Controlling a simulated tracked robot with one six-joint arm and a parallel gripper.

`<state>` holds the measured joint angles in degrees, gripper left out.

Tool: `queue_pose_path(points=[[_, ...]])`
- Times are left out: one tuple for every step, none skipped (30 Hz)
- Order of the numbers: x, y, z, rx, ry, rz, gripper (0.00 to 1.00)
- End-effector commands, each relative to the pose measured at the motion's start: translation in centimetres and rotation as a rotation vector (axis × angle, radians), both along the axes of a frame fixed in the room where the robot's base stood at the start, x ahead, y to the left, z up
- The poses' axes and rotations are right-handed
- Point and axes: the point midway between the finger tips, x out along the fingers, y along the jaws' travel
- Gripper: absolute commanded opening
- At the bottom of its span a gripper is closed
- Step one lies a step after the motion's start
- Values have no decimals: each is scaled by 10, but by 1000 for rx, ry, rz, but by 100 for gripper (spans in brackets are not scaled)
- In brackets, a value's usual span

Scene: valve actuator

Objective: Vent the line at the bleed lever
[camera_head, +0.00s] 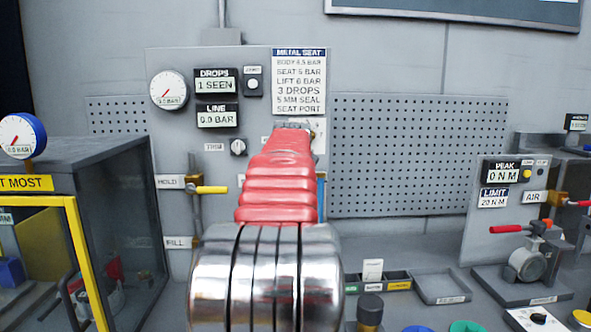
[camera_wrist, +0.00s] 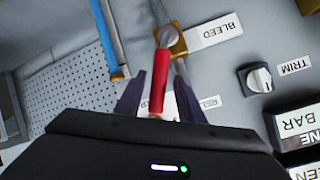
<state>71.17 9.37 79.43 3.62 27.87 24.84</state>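The bleed lever (camera_wrist: 159,80) is a red handle on a brass valve (camera_wrist: 172,40) beside the BLEED label (camera_wrist: 215,30) in the wrist view. My gripper (camera_wrist: 160,78) is open, with one dark finger on each side of the red handle. Gaps show between handle and fingers, and the handle's near end reaches the gripper body's edge. In the head view my arm hides the lever and valve. The LINE display (camera_head: 217,115) reads 0.0 BAR and the DROPS display (camera_head: 215,81) reads 1 SEEN.
A blue pipe (camera_wrist: 107,42) runs beside the valve. The TRIM knob (camera_wrist: 258,78) is to the right in the wrist view. A yellow-handled valve (camera_head: 210,189) stands at HOLD. A yellow-framed cabinet (camera_head: 115,200) is at left, and small trays (camera_head: 440,286) lie on the bench at right.

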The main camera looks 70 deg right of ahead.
Motion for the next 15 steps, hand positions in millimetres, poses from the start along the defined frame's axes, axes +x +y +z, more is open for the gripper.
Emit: queue_pose_path(points=[[0, 6, 4, -2, 0, 1, 35], [-1, 10, 5, -1, -1, 2, 35], [-1, 14, 7, 0, -1, 2, 35], [-1, 17, 8, 0, -1, 2, 35], [-1, 20, 9, 1, 0, 3, 35], [-1, 24, 12, 1, 1, 4, 35], [-1, 27, 13, 2, 1, 4, 35], [-1, 30, 13, 3, 2, 5, 35], [-1, 33, 14, 4, 2, 5, 35], [-1, 35, 15, 3, 3, 6, 35], [-1, 36, 16, 3, 3, 6, 35], [-1, 38, 17, 4, 3, 6, 35], [-2, 39, 17, 5, 3, 5, 35], [-2, 39, 18, 5, 3, 5, 35], [-3, 40, 18, 5, 3, 4, 35]])
